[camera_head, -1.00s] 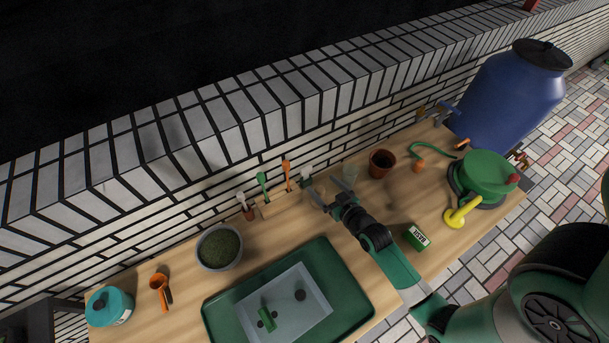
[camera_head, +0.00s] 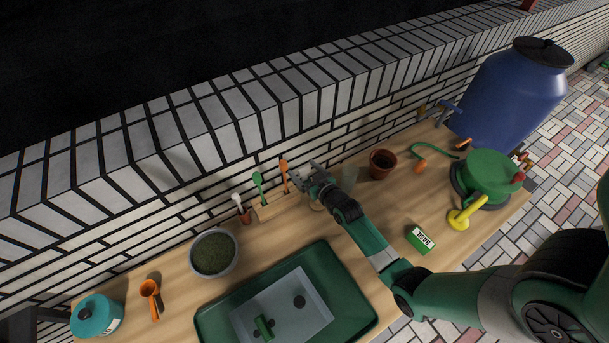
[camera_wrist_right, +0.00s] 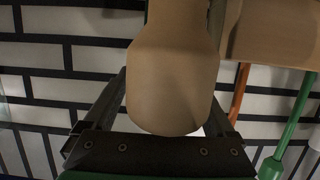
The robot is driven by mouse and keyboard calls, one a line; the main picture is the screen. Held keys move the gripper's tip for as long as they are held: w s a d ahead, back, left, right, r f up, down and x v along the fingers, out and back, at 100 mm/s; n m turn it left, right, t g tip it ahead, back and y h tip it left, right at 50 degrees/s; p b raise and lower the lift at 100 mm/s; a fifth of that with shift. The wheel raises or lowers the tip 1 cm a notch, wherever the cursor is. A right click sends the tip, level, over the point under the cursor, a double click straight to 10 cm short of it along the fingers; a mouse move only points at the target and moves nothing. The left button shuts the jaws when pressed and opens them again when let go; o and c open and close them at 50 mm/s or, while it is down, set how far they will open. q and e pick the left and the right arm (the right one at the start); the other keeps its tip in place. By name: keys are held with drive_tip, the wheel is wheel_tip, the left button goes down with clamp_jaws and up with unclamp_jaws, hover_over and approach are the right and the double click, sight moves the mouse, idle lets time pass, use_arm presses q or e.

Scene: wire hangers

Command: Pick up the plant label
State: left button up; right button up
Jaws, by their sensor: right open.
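A tan, paddle-shaped piece with a rounded end, which I take to be the plant label (camera_wrist_right: 174,85), fills the middle of the right wrist view. In the head view my right gripper (camera_head: 306,170) covers its place, just right of the wooden tool rack. The right gripper (camera_wrist_right: 165,115) is open, with one finger on each side of the tan piece. I cannot tell whether the fingers touch it. My left gripper is not in view.
A wooden rack (camera_head: 272,209) with a green tool (camera_head: 258,181) and an orange tool (camera_head: 284,176) stands close left of the gripper. A clear cup (camera_head: 349,175) and terracotta pot (camera_head: 382,164) stand to the right. The brick wall (camera_head: 200,215) is close behind.

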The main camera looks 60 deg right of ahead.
drive_tip(key=c, duration=1.4)
drive_tip(key=shift+r, duration=0.15)
drive_tip(key=shift+r+p, duration=0.3)
drive_tip(key=shift+p, duration=0.1)
wheel_tip(320, 180, up, 4)
drive_tip(key=p, duration=0.3)
drive_tip(key=shift+s+a+f+p, duration=0.15)
drive_tip(key=shift+f+p, duration=0.05)
drive_tip(key=shift+p, duration=0.15)
drive_tip(key=s+a+r+p, duration=0.9)
drive_tip(key=s+r+p, duration=0.1)
drive_tip(key=r+p, duration=0.3)
drive_tip(key=shift+r, duration=0.25)
